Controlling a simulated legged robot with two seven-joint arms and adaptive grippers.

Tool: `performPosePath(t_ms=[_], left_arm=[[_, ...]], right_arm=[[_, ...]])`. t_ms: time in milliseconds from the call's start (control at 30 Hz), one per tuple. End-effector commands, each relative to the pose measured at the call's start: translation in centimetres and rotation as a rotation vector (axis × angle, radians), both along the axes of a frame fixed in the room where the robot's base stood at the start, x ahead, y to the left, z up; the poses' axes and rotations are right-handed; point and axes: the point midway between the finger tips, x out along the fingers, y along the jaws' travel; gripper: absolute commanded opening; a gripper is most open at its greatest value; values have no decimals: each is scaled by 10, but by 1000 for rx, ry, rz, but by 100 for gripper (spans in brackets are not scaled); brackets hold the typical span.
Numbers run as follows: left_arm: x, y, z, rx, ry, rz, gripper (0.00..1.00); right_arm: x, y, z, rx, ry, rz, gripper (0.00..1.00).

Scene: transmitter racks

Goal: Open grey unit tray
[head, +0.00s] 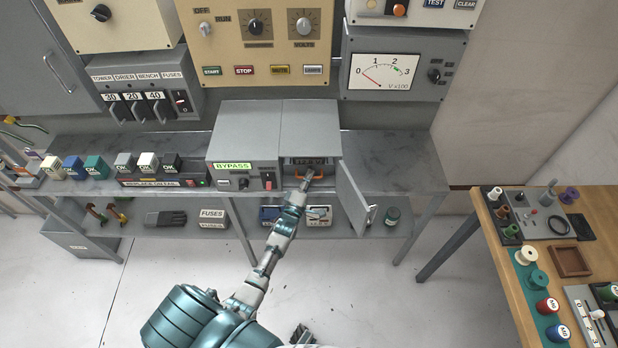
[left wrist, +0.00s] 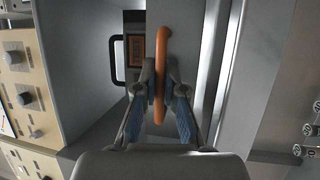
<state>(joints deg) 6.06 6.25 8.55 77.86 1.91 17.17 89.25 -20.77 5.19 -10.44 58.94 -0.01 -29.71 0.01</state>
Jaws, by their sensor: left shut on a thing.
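The grey unit (head: 243,150) stands on the grey bench, with a green BYPASS label on its left front. Its right-hand door (head: 352,198) hangs open toward the right. Behind the door is the tray (head: 302,163), with an orange handle; the tray looks to be in the opening. My left gripper (head: 309,176) is at that opening. In the left wrist view my left gripper (left wrist: 160,82) is shut on the orange handle (left wrist: 163,50), with a finger on each side. The fingers hide part of the handle and the tray front.
The open door stands close to the right of my left arm. Several coloured blocks (head: 95,166) line the bench at the left. A meter panel (head: 400,65) is above at the right. A wooden table (head: 590,215) with spools stands at the far right.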

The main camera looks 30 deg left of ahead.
Motion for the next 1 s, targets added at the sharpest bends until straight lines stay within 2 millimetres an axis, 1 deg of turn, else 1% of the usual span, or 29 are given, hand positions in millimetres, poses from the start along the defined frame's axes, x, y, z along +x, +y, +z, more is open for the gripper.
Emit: performPosePath(t_ms=[33,100,167,267,367,467,500,600,800,1000], left_arm=[[-1,-1,-3,-2,7,-1,0],[-4,-2,-3,-2,8,-1,0],[-8,-5,-3,-3,10,-1,0],[-19,-12,-2,-5,11,-1,0],[-35,-22,-2,-5,15,-1,0],[-55,-33,-2,-5,15,0,0],[-63,-38,-2,-5,15,0,0],[-84,-51,-2,-4,17,-1,0],[-120,-73,-3,-3,16,-1,0],[-145,-89,-4,-3,15,-1,0]], right_arm=[[0,0,1,0,-1,0,40],[0,0,2,1,-4,0,40],[-10,-1,-3,0,6,-1,40],[-27,-4,-7,-1,15,2,40],[-52,-9,-10,-4,28,6,40],[-81,-16,-10,-7,39,10,40],[-84,-17,-7,-7,36,11,40],[-79,-16,3,-5,29,11,40],[-79,-16,17,-6,29,12,40],[-78,-16,25,-6,28,12,40]])
